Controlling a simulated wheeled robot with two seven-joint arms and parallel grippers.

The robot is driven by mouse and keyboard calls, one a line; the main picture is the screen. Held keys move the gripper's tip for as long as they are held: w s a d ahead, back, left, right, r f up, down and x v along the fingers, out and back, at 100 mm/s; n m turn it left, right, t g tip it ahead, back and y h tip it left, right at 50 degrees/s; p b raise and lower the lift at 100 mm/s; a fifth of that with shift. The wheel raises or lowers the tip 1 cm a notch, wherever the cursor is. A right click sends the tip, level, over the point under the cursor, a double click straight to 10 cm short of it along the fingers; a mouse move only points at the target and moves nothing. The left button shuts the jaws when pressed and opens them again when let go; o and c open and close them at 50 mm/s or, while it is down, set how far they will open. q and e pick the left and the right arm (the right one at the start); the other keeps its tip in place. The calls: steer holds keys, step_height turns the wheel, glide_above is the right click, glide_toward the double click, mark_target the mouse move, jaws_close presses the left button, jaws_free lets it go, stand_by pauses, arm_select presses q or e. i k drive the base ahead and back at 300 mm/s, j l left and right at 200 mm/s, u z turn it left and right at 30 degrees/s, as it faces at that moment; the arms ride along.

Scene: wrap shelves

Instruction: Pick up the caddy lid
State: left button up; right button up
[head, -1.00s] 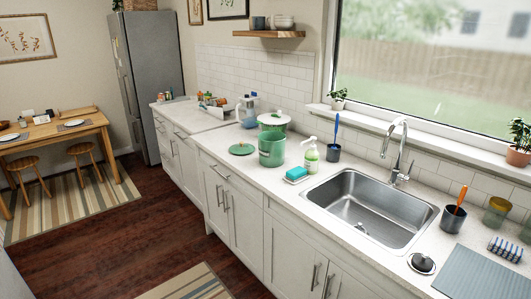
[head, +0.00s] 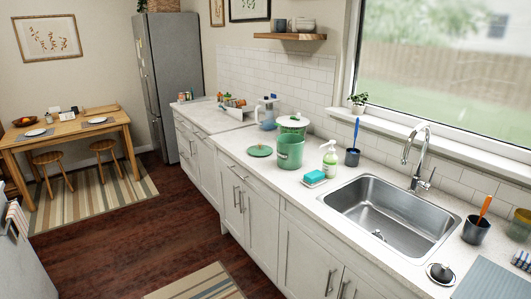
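The green caddy lid (head: 260,151) is a flat round disc with a small knob. It lies on the white counter (head: 246,169), to the left of the green caddy (head: 290,154). The caddy is an open bucket standing upright, apart from the lid. Neither of my grippers shows in the head view, and nothing touches the lid.
A lidded white-and-green container (head: 294,122) stands behind the caddy. A soap bottle (head: 330,160), a blue sponge (head: 315,176) and the sink (head: 388,215) lie to its right.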

mark_target(260, 150)
steer(key=z, duration=0.3)
steer(key=i+j+z, duration=0.25)
steer(key=j+z, duration=0.25)
steer(key=i+j+z, duration=0.25)
steer(key=j, duration=0.15)
steer(key=j+z, duration=0.25)
steer(key=k+j, duration=0.05)
